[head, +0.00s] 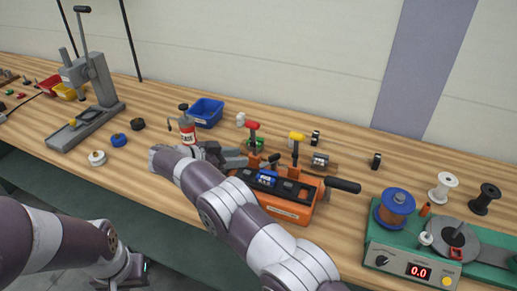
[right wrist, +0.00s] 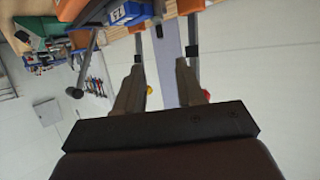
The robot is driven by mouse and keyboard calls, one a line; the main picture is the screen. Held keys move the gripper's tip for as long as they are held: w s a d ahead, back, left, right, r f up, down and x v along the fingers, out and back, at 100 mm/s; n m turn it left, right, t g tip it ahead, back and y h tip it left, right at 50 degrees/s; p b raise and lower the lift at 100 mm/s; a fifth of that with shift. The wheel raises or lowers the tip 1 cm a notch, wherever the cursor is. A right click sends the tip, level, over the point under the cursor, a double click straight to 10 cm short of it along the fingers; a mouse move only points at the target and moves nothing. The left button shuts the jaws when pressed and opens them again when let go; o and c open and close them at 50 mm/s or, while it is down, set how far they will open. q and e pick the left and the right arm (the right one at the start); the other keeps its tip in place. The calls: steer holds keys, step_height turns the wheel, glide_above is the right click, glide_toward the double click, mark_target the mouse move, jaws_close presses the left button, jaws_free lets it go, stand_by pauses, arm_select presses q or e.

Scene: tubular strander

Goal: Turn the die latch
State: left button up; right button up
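An orange fixture (head: 290,212) stands on the bench, with a blue unit (head: 266,179) on top and a black-handled lever (head: 342,185) on its right. A red-knobbed lever (head: 253,126) and a yellow-knobbed lever (head: 296,137) stand upright behind it. I cannot tell which part is the die latch. My right gripper (head: 256,161) is at the fixture's left end, near the red-knobbed lever. In the right wrist view its two fingers (right wrist: 165,47) are apart, with nothing seen between them. My left gripper (head: 128,272) hangs low at left; its fingers are unclear.
A grease can (head: 187,131) and a blue bin (head: 206,113) stand behind my right arm. A grey lever press (head: 92,100) is at the left. A green station (head: 400,250) with a copper spool (head: 396,207) is at right. Several small spools lie about the bench.

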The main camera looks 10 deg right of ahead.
mark_target(269, 157)
steer(key=p+x, duration=0.3)
steer(key=x, duration=0.8)
steer(key=shift+f, duration=0.1)
steer(key=shift+w+d+f, duration=0.15)
steer(key=shift+d+f, duration=0.05)
steer(key=shift+d, duration=0.1)
jaws_close()
steer(key=shift+w+f+b, duration=0.1)
steer(key=shift+f+b, duration=0.1)
steer(key=shift+b, duration=0.15)
steer(key=m+g+b, duration=0.1)
steer(key=b, duration=0.5)
steer(key=shift+w, duration=0.15)
steer(key=shift+r+m+g+b, duration=0.15)
steer(key=shift+m+g+b, duration=0.15)
steer(key=shift+r, duration=0.15)
